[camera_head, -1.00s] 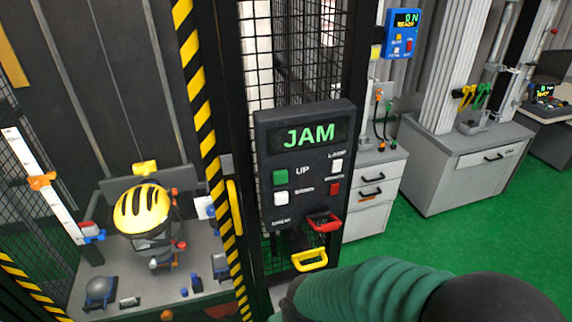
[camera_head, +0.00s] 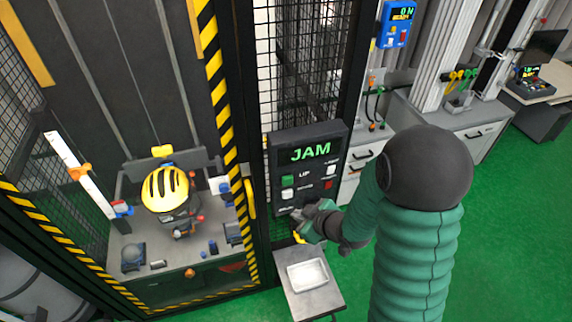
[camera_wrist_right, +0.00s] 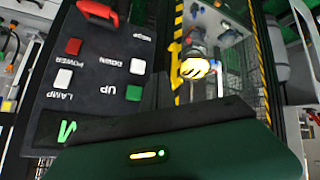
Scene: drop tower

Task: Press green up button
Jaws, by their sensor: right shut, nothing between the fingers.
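The dark control panel (camera_head: 340,147) has a screen reading JAM in green. Its green UP button (camera_head: 288,181) is at the upper left under the screen, with a white button (camera_head: 287,194) just below it. In the right wrist view the panel is upside down, and the green button (camera_wrist_right: 134,93) sits beside the word UP. My right gripper (camera_head: 302,216) is shut and empty, at the panel's lower edge, below the green button. It hides the red and part of the yellow handle. Whether it touches the panel I cannot tell. My left gripper is not in view.
A mesh cage with yellow-black striped posts (camera_head: 216,80) stands left of the panel, with a yellow helmet (camera_head: 165,189) inside. A small table with a white tray (camera_head: 308,274) stands below my right gripper. Green floor lies open at the right.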

